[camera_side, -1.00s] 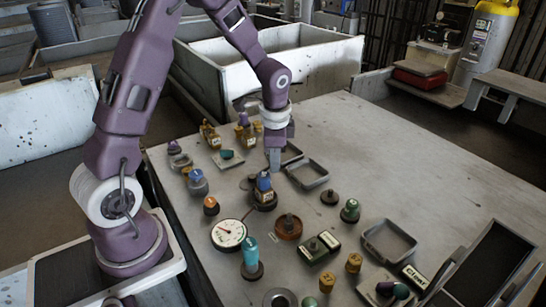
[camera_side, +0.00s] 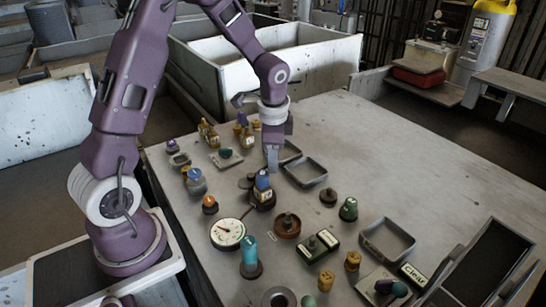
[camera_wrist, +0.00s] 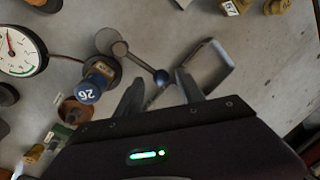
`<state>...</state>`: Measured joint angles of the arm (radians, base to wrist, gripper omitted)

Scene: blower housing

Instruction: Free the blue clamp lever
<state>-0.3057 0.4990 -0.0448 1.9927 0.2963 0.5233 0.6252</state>
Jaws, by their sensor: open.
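A lever with a dark blue ball end (camera_wrist: 161,77) shows in the wrist view. Its thin rod runs up and left to a round grey hub (camera_wrist: 120,48). My gripper (camera_wrist: 160,92) is open and empty, with one finger on each side of the ball end in the picture. Whether the fingers touch it cannot be told. In the side view my gripper (camera_side: 272,158) points down low over the table, and the lever is hard to make out there. A blue-capped knob marked 26 (camera_wrist: 88,88) stands left of the fingers; it also shows in the side view (camera_side: 262,181).
A round gauge (camera_side: 227,234) lies left of the knob. A brown round part (camera_side: 287,224) and a turquoise cylinder (camera_side: 249,251) stand nearer the front. The table's right back is clear.

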